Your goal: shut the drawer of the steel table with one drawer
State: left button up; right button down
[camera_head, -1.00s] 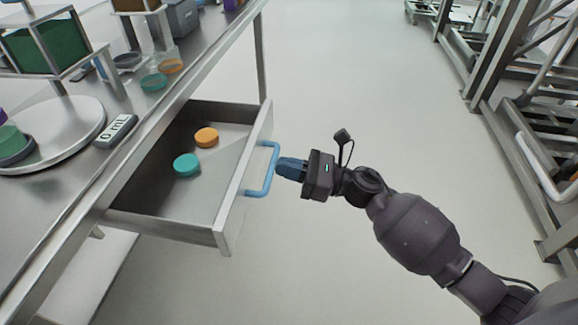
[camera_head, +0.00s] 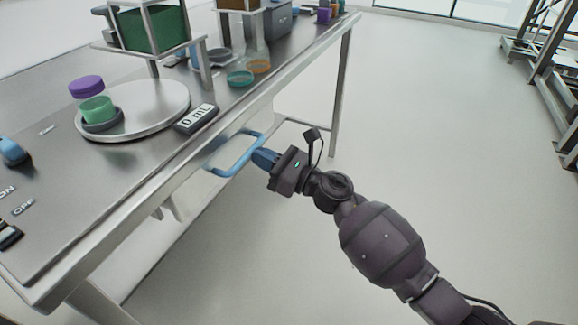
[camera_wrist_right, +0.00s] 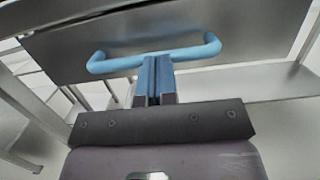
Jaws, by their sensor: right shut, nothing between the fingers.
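The steel table (camera_head: 130,190) stands at the left in the head view. Its drawer front (camera_wrist_right: 190,30) fills the upper part of the right wrist view, with the blue bar handle (camera_head: 238,158) on it. In the head view the drawer's inside is not visible and its front sits under the tabletop edge; I cannot tell whether a small gap is left. My right gripper (camera_head: 263,158) is shut with nothing between its fingers. Its blue fingertips (camera_wrist_right: 155,72) are at the middle of the handle (camera_wrist_right: 190,53), seemingly against it. My left gripper is not in view.
On the tabletop are a round scale plate (camera_head: 150,105) with a green-and-purple jar, a display (camera_head: 195,118) reading 0 mL, small dishes (camera_head: 240,78) and a raised stand with a green box (camera_head: 153,28). The floor (camera_head: 440,150) right of the table is clear.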

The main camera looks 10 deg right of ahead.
jog(key=shift+w+a+f, duration=0.1)
jog(key=shift+w+a, duration=0.3)
jog(key=shift+a, duration=0.2)
jog(key=shift+w+a, duration=0.35)
jog(key=shift+a, duration=0.2)
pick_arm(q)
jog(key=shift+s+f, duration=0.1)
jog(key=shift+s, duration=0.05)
pick_arm(e)
jog(key=shift+r, duration=0.25)
jog(key=shift+r, duration=0.15)
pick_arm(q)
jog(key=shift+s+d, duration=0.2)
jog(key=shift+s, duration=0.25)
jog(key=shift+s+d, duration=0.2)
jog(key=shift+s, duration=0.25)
pick_arm(e)
jog(key=v, duration=1.4)
jog(key=shift+f, duration=0.35)
